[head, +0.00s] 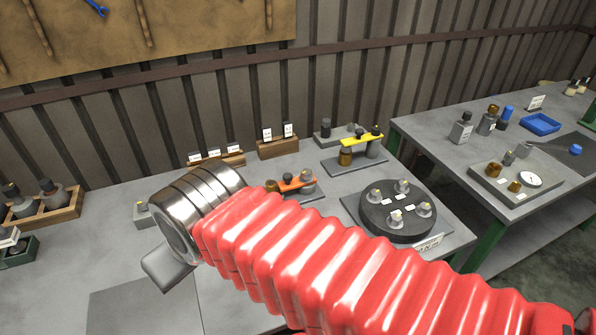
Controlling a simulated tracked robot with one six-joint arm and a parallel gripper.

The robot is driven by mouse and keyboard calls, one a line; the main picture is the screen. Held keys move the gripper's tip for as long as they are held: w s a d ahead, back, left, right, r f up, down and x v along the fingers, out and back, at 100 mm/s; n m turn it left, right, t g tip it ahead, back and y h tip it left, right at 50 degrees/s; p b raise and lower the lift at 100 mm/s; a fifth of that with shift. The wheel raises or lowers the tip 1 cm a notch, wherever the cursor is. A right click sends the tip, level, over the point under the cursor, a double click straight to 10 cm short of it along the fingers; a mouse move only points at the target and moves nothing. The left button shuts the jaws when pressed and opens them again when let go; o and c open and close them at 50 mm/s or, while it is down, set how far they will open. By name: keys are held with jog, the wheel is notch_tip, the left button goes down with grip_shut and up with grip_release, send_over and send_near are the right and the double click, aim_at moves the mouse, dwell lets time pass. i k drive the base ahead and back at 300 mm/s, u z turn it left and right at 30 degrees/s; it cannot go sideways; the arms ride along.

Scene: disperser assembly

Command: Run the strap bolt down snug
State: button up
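My red-sleeved arm crosses the foreground and ends in a metal wrist. A grey block of my gripper (168,267) shows below the wrist, over the near bench; its fingertips cannot be made out. Behind the wrist, an orange strap (291,183) sits on a grey base, partly hidden by my arm, with a brown part and a grey cylinder at its ends. Farther back, a yellow strap (362,139) spans a second grey base (353,162), with a brass cylinder under its left end and dark knobs on top. I cannot tell which strap has the task's bolt.
A round dark plate (397,228) with several grey fittings stands right of my arm. Labelled wooden blocks (278,147) line the back. A wooden rack (45,207) holds bottles at left. A second bench (480,150) at right carries a tray (516,197).

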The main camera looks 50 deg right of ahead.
aim_at(307, 173)
jog(key=u, duration=0.05)
jog(key=k, duration=1.15)
jog(key=z, duration=0.5)
jog(key=i, duration=1)
jog(key=z, duration=0.05)
